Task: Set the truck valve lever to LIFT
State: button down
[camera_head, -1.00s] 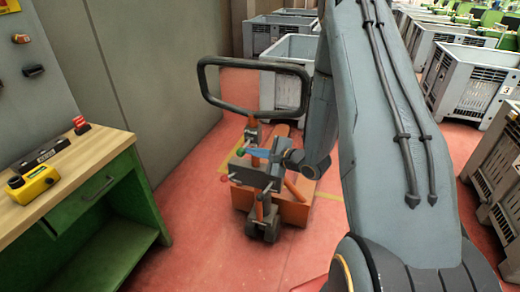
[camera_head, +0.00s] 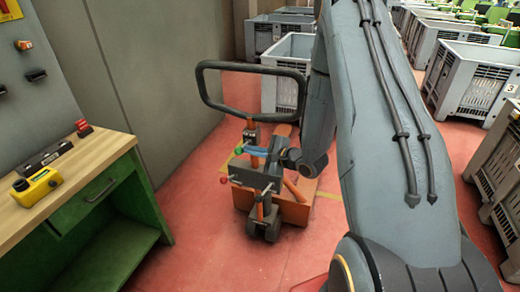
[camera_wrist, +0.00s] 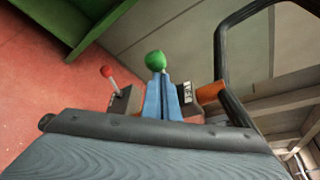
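The truck (camera_head: 295,210) is orange with a black loop handle (camera_head: 252,68) and a grey valve block. A lever with a green knob (camera_head: 239,150) sticks out at its upper left; a red-knobbed lever (camera_head: 223,180) is lower. My gripper (camera_head: 250,150) has blue fingers pointing left at the green knob. In the wrist view the fingers (camera_wrist: 160,82) are close together, with the green knob (camera_wrist: 155,61) right at their tips. Contact is hard to tell. The red knob (camera_wrist: 106,71) is to the left. A small label plate (camera_wrist: 187,92) is partly hidden behind the fingers.
A green workbench (camera_head: 100,190) with a yellow box (camera_head: 36,186) stands at the left by the wall. Grey crates (camera_head: 470,80) line the back and right. Red floor is open in front of the truck. The loop handle (camera_wrist: 222,60) is close to the gripper's right in the wrist view.

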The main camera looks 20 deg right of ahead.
jog(key=shift+w+a+r+y, duration=0.15)
jog(key=shift+a+r+y, duration=0.2)
jog(key=shift+a, duration=0.2)
jog(key=shift+d, duration=0.1)
jog(key=s+d+b, duration=0.3)
jog(key=s+d, duration=0.3)
jog(key=d, duration=0.2)
jog(key=shift+s+f+b, duration=0.15)
jog(key=shift+s+b, duration=0.1)
jog(key=shift+b, duration=0.05)
jog(key=shift+f, duration=0.1)
dwell(0.4)
notch_tip(320, 180, down, 8)
jog(key=w+n+y+b, duration=0.2)
jog(key=y+b, duration=0.1)
jog(key=b, duration=0.2)
jog(key=shift+w+r, duration=0.2)
jog(key=shift+w, duration=0.1)
